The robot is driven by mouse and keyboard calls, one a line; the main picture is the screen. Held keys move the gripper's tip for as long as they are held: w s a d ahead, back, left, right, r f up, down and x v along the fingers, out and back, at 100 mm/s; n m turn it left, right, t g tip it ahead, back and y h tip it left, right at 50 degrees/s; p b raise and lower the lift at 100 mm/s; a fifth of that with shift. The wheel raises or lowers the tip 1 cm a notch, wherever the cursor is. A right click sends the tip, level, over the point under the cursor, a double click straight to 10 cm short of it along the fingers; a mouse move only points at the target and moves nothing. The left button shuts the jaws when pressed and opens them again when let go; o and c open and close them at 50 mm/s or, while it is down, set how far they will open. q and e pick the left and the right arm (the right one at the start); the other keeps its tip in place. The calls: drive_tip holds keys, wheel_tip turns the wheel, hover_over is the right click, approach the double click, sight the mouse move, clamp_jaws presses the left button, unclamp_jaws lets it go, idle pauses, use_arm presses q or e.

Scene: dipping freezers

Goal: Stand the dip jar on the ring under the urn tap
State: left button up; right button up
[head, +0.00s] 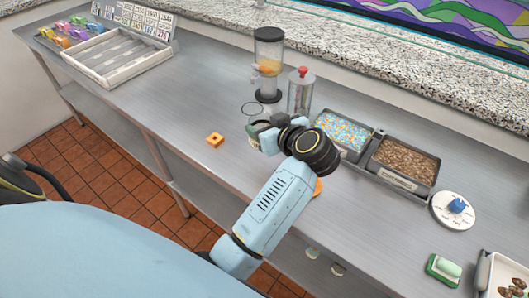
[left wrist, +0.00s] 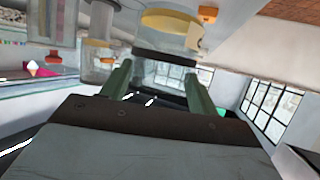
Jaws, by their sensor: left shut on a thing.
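The urn (head: 268,60) is a tall clear dispenser with a dark lid, a dark base and orange contents, at the back middle of the counter. The thin dark ring (head: 253,109) lies bare on the counter in front of it. My left gripper (head: 261,139) is just in front of the ring. In the left wrist view its green fingers (left wrist: 160,90) are shut on the clear dip jar (left wrist: 166,70), which has a dark band and a yellow disc at one end. In the head view the gripper mostly hides the jar. My right gripper is not in view.
A clear canister (head: 300,92) with a red knob stands right of the urn, close to my gripper. Trays of colourful sprinkles (head: 343,133) and brown bits (head: 407,160) are further right. An orange block (head: 215,140) lies left of the gripper. The counter's left middle is clear.

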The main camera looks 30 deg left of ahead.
use_arm(q)
wheel_tip(320, 180, down, 2)
drive_tip(key=shift+f, duration=2.55)
drive_tip(key=shift+f, duration=0.1)
drive_tip(key=o, duration=1.1)
drive_tip(key=shift+c, duration=0.2)
drive_tip(key=shift+f, duration=0.1)
drive_tip(key=shift+f, duration=0.1)
drive_tip(key=p+v, duration=0.9)
drive_tip(key=v, duration=0.4)
drive_tip(key=shift+d, duration=0.2)
drive_tip(key=shift+s, duration=0.1)
